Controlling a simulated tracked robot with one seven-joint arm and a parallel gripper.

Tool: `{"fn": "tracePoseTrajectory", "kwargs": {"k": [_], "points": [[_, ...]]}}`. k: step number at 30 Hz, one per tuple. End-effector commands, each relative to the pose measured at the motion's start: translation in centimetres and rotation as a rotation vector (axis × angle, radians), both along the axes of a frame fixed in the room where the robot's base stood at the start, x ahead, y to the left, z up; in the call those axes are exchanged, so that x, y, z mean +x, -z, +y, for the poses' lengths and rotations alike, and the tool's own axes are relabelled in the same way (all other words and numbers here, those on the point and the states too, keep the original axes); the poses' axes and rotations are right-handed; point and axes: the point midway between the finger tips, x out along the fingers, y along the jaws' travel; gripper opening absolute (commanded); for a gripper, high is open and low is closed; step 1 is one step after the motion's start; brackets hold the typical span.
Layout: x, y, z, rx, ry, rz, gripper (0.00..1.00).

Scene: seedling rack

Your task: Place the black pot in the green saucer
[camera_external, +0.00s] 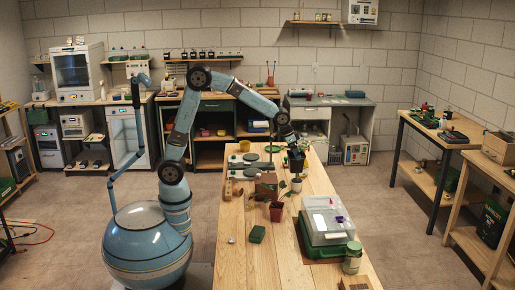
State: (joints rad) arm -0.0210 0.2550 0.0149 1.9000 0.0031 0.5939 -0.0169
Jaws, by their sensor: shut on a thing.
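My gripper (296,151) is above the far right part of the wooden table, pointing down. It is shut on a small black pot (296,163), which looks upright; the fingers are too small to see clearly. Several flat, dark greenish discs lie on the far part of the table, left of my gripper: one disc (250,157) near the yellow pot and another disc (272,149) to its right. One may be the green saucer, but I cannot tell which by colour. The pot is apart from these discs.
A yellow pot (244,146) stands at the far left. A clear case (328,216) and jar (352,259) are at right. The near left table is mostly clear.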

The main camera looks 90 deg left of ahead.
Motion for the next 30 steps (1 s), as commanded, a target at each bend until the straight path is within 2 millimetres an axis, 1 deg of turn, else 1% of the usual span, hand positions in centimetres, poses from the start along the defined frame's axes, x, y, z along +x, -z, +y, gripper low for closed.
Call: {"fn": "tracePoseTrajectory", "kwargs": {"k": [1,5,6,8,9,11,12,16,20,21,23,27,30], "points": [[0.8,-0.9,1.9,0.000,-0.022,-0.004,0.10],[2.3,-3.0,6.3,0.000,-0.065,-0.004,0.10],[2.7,-3.6,7.7,0.000,-0.078,-0.004,0.10],[3.2,-4.6,9.7,0.000,-0.096,-0.004,0.10],[3.5,-5.3,11.1,0.000,-0.110,-0.004,0.10],[3.9,-6.4,13.3,0.000,-0.131,-0.004,0.10],[4.1,-7.0,14.8,0.001,-0.144,-0.005,0.10],[4.5,-9.5,19.7,0.001,-0.190,-0.006,0.10],[4.3,-11.9,24.8,0.001,-0.235,-0.005,0.10],[4.2,-12.7,26.3,0.002,-0.251,-0.005,0.10],[3.9,-13.8,28.6,0.001,-0.272,-0.005,0.10],[2.8,-16.5,33.9,0.002,-0.321,-0.005,0.10],[1.9,-18.2,37.1,0.001,-0.351,-0.005,0.10]]}}
